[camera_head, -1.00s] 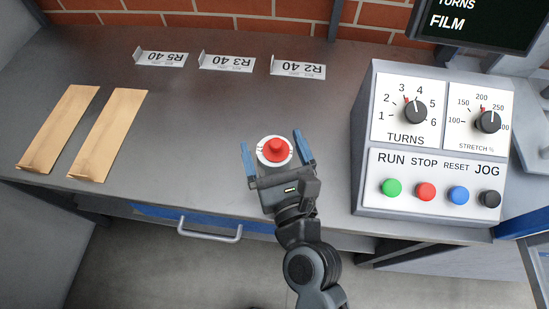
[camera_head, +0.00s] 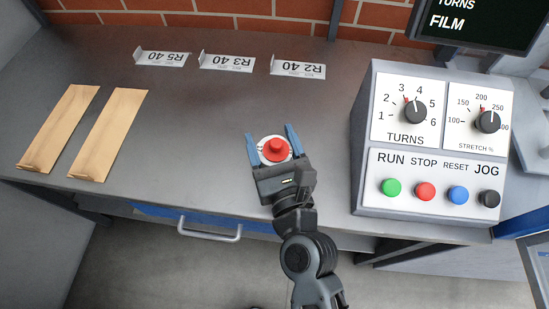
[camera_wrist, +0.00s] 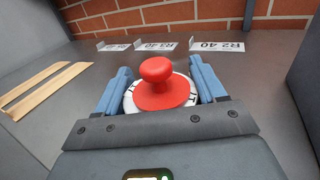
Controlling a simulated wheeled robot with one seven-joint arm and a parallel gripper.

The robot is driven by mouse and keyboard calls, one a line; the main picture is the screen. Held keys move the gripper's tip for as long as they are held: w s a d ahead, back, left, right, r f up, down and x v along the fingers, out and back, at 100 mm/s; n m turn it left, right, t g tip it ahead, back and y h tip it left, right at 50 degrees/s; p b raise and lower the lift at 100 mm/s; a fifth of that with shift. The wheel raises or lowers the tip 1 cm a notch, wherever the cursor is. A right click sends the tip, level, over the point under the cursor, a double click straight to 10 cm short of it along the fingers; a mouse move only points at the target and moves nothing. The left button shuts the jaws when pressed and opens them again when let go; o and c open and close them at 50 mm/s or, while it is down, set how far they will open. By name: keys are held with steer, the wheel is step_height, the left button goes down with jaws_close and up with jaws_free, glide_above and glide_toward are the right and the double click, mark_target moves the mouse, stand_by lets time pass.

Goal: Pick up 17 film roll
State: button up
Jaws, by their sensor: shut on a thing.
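The film roll (camera_head: 275,149) stands on the grey table, white around the rim with a red knobbed cap on top. It also shows in the wrist view (camera_wrist: 161,92), close in front of my gripper. My gripper (camera_head: 271,143) has its two blue fingers on either side of the roll, shut on it. In the wrist view the fingers (camera_wrist: 161,88) flank the roll's white body. The lower part of the roll is hidden behind the gripper's palm.
Two tan strips (camera_head: 108,135) lie at the left. Label cards, including R2 40 (camera_head: 298,68), stand along the back by the brick wall. A control box (camera_head: 432,145) with dials and buttons stands at the right. The table between is clear.

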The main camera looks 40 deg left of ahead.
steer(key=shift+c, duration=0.6)
